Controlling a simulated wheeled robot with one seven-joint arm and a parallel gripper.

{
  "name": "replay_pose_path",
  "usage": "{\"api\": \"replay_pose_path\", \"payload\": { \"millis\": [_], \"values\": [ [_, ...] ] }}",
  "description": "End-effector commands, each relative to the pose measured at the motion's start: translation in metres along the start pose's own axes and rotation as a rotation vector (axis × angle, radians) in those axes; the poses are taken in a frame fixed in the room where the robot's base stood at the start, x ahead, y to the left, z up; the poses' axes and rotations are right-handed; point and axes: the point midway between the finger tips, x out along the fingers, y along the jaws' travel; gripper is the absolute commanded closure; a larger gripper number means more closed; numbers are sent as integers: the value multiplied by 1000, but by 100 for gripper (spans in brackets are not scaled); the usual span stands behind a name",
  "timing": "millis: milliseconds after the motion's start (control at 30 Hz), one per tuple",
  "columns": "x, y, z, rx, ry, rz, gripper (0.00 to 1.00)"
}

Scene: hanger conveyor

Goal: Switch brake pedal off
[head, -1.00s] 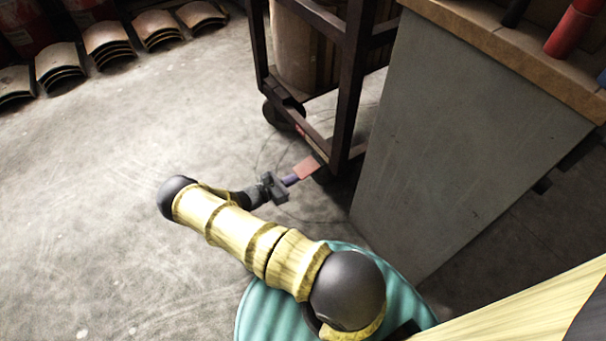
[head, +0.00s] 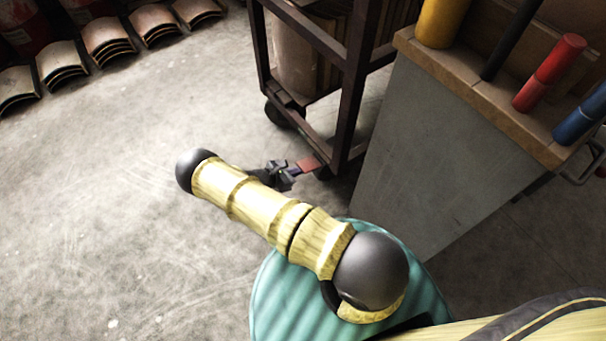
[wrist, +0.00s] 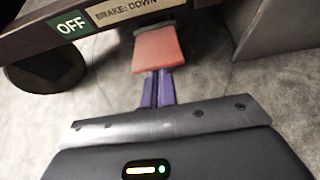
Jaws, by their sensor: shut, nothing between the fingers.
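The red brake pedal (head: 308,164) sticks out low from the bottom rail of the dark metal cart (head: 345,115). In the wrist view the pedal (wrist: 158,48) is a flat red plate in the upper middle, below a green OFF sign (wrist: 69,24) and a "BRAKE: DOWN" label (wrist: 135,10). My gripper (head: 291,170) is low by the near end of the pedal. Its purple fingers (wrist: 159,82) are shut and empty, with their tips at the pedal's near edge; I cannot tell whether they touch it.
A dark cart wheel (head: 278,115) stands left of the pedal. A grey cabinet (head: 440,150) with a wooden top holding coloured cylinders is close on the right. Stacked curved plates (head: 105,40) lie at the back left. The floor on the left is clear.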

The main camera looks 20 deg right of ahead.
Motion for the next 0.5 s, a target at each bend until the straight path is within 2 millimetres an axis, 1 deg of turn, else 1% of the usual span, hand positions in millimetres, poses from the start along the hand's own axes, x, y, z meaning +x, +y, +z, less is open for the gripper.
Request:
{"api": "replay_pose_path", "payload": {
  "millis": [167,500],
  "values": [
    [-3,1,4,-1,-2,3,100],
    [-3,1,7,-1,-9,3,100]
  ]
}}
